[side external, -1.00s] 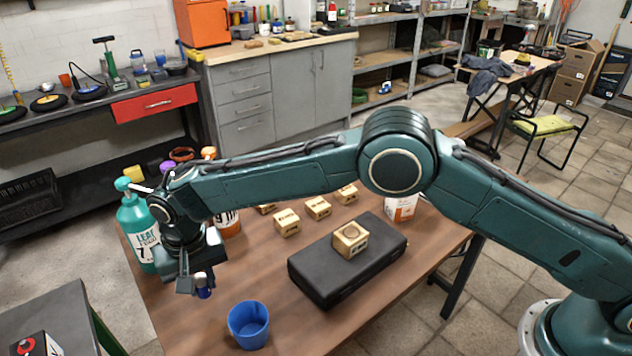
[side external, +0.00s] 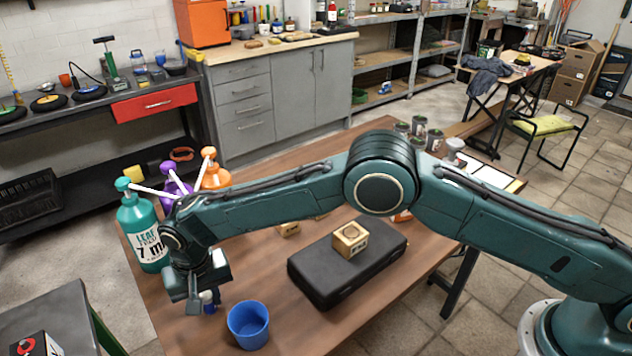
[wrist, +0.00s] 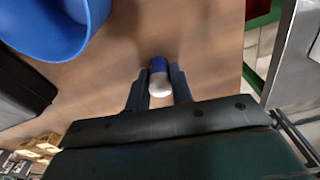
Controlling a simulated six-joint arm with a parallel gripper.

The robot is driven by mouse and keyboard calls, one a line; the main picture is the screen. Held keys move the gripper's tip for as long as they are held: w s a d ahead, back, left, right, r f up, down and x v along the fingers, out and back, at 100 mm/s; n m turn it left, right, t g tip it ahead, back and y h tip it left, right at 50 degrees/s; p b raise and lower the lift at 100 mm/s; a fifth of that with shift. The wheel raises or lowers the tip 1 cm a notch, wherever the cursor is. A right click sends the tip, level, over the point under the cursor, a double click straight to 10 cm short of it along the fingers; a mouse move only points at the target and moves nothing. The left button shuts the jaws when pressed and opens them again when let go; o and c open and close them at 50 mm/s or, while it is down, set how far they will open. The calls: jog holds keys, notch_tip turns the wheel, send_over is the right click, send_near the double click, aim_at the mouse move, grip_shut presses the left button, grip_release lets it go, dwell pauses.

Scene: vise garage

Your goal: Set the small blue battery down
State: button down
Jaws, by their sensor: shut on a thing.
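The small blue battery (wrist: 159,66), blue with a white end, is between the two fingers of my gripper (wrist: 158,84) in the wrist view. In the side view the battery (side external: 208,297) shows low between the fingers of my gripper (side external: 203,303), close to the wooden table. I cannot tell whether its lower end touches the table. The fingers are shut on it.
A blue cup (side external: 248,325) stands right of my gripper and shows at the upper left of the wrist view (wrist: 45,30). A black case (side external: 330,275) bears a wooden block (side external: 350,240). Pump bottles, one teal (side external: 143,235), stand behind. The table's edge (wrist: 241,85) is near.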

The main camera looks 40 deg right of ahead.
aim_at(207, 299)
jog(key=shift+f, duration=0.15)
jog(key=c, duration=1.2)
grip_release()
notch_tip(207, 299, up, 12)
jog(key=shift+s, duration=0.45)
jog(key=shift+r, duration=0.25)
